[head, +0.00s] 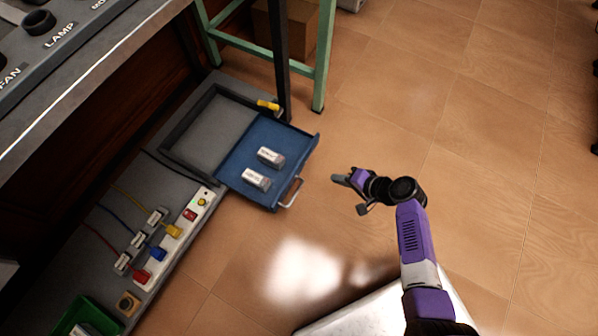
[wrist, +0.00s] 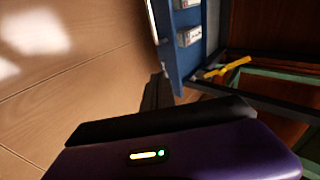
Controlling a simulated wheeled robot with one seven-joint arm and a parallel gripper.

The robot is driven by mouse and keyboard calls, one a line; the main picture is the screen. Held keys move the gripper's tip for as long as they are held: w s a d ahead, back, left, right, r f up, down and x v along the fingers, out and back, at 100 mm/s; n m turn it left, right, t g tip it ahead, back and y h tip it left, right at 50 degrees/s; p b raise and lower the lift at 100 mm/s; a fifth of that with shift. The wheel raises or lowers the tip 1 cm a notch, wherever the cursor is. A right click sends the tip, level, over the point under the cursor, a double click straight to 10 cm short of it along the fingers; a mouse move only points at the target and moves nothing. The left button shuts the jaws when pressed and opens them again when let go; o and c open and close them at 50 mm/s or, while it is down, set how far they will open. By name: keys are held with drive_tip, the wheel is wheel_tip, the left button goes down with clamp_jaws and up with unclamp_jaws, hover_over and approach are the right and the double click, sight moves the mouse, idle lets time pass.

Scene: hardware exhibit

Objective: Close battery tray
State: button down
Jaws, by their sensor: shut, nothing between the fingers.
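The blue battery tray (head: 290,146) is pulled out of its dark grey housing (head: 173,148) in the head view. Two white batteries (head: 270,156) lie in it. A silver handle (head: 291,194) is on its front, facing my arm. My gripper (head: 342,180) is shut and empty, to the right of the handle and apart from it. In the wrist view the tray's blue side (wrist: 174,62) and the batteries (wrist: 190,36) show at the top, beyond my dark fingers (wrist: 156,92); much of the tray is cut off there.
A yellow object (head: 267,105) lies at the tray's far corner, near a green-framed stand (head: 322,60). A power strip (head: 180,235) with coloured plugs and a green bin (head: 92,312) are at left. The tiled floor (head: 480,130) right of the tray is clear.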

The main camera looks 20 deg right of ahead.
drive_tip(key=s+a+y, duration=0.1)
drive_tip(key=a, duration=0.2)
drive_tip(key=b, duration=0.7)
approach(293, 178)
drive_tip(key=shift+g, duration=0.3)
drive_tip(key=shift+d+x, duration=0.15)
drive_tip(key=shift+x, duration=1.4)
drive_tip(key=shift+d+x, duration=0.1)
drive_tip(key=shift+x, duration=1.45)
drive_tip(key=shift+w, duration=0.25)
